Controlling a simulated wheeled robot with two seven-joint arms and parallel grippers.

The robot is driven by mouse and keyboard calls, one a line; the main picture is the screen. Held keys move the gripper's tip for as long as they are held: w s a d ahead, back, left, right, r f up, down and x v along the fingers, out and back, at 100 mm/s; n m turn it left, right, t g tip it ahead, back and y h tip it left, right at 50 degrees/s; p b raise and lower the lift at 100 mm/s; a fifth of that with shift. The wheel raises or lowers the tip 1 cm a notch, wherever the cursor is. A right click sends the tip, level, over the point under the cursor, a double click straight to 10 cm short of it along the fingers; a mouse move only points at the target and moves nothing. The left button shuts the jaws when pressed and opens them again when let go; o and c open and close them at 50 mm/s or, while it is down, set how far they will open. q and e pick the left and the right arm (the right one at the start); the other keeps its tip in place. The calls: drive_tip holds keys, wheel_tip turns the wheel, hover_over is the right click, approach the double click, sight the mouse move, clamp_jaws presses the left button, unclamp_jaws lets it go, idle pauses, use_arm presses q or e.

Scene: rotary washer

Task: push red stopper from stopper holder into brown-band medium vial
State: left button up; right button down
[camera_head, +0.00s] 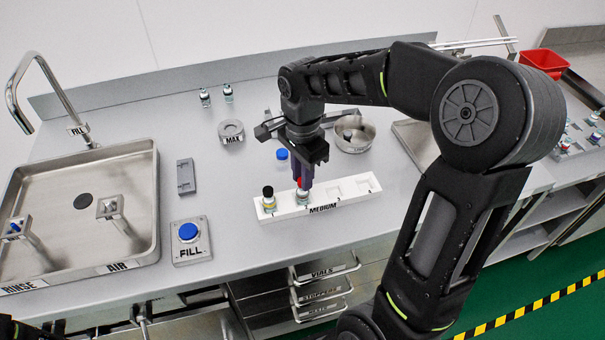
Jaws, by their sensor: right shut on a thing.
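My right gripper (304,182) points down over the white rack marked MEDIUM. Its purple fingers are shut on the red stopper (298,182), of which only a small part shows. A vial (303,197) stands in the rack directly below the fingers. The stopper is at or just above its mouth; I cannot tell if they touch. The vial's band colour is too small to tell. A second vial (268,201) with a black top stands in the rack's left end. My left gripper is not in view. The stopper holder cannot be made out.
The white rack (345,197) has empty slots at right. A MAX fixture (231,131) and a round metal bowl (366,143) stand farther back. The FILL button (188,232) and sink (140,175) are at left.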

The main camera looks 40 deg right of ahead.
drive_tip(key=shift+f, duration=0.2)
idle(0.4)
drive_tip(key=c, duration=1.2)
unclamp_jaws()
wheel_tip(320, 180, up, 8)
drive_tip(key=shift+f+b, duration=0.1)
drive_tip(key=shift+b, duration=0.3)
